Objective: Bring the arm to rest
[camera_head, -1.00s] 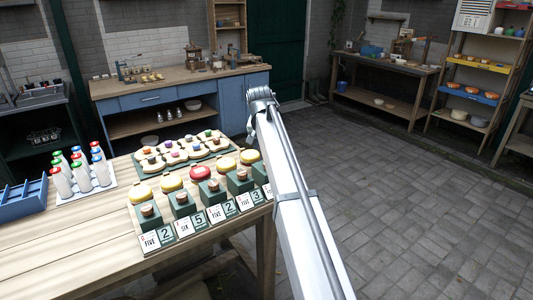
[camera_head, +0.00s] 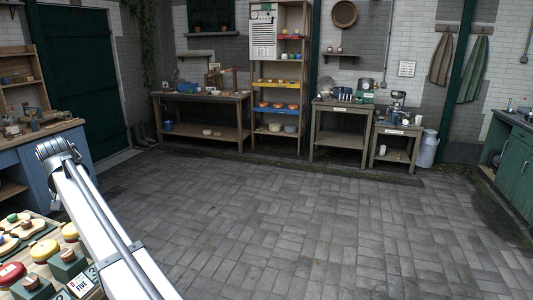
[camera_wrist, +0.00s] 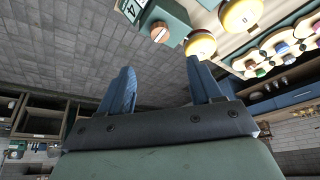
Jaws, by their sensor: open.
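My gripper shows in the wrist view (camera_wrist: 160,90). Its two blue fingers stand wide apart with nothing between them, and paved floor shows past them. In the head view my white arm reaches up from the bottom edge over the right end of the table, and the gripper itself is hidden there. Green blocks with round knobs, such as one green block (camera_head: 67,266), stand on the table below and left of my arm.
Number cards (camera_head: 82,283) stand at the table's right edge. A blue workbench (camera_head: 50,160) is at the left. A tall shelf (camera_head: 280,80), a low bench (camera_head: 200,110) and a milk can (camera_head: 427,148) line the back. The paved floor (camera_head: 300,210) is clear.

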